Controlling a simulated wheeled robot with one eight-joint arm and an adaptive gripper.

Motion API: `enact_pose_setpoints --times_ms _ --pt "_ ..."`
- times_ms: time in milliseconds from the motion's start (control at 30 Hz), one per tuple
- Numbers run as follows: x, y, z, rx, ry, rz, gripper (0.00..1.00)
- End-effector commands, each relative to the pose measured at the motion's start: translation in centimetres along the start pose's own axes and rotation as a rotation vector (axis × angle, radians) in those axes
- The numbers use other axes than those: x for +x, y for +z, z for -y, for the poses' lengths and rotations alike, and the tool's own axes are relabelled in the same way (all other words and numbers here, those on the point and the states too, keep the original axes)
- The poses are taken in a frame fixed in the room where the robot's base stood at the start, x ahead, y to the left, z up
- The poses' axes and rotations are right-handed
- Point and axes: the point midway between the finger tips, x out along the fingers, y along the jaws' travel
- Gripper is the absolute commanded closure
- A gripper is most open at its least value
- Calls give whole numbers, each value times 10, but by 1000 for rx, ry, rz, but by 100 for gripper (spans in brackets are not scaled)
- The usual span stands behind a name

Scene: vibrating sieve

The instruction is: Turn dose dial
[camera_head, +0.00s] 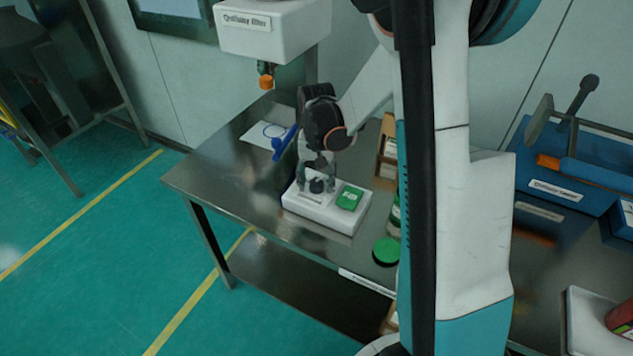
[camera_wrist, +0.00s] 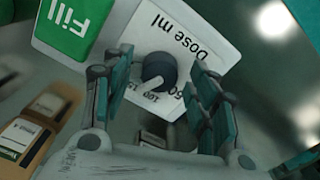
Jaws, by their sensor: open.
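The dose dial is a small dark round knob (camera_wrist: 158,70) on a white box marked "Dose ml" (camera_wrist: 195,35). In the head view the dial (camera_head: 317,186) sits on top of the white box (camera_head: 325,216), which stands on the steel table. A green "Fill" button (camera_head: 349,198) is beside the dial; it also shows in the wrist view (camera_wrist: 75,22). My gripper (camera_wrist: 160,95) is open, pointing down over the dial, with one finger on each side of it. I cannot tell whether the fingers touch the dial.
A blue-handled object (camera_head: 283,143) and a white sheet (camera_head: 262,135) lie left of the box. A green round lid (camera_head: 386,251) and a wooden box with labelled packs (camera_head: 388,150) are to the right. A white machine with an orange-tipped nozzle (camera_head: 266,80) hangs above the table's back.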

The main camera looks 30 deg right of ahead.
Motion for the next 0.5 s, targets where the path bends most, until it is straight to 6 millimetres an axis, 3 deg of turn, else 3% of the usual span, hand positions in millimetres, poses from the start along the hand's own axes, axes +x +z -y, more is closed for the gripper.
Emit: enact_pose_setpoints --times_ms 267,467,500 --pt "1 0 0 0 0 0 46" --pt "1 0 0 0 0 0 89" --pt "1 0 0 0 0 0 91"
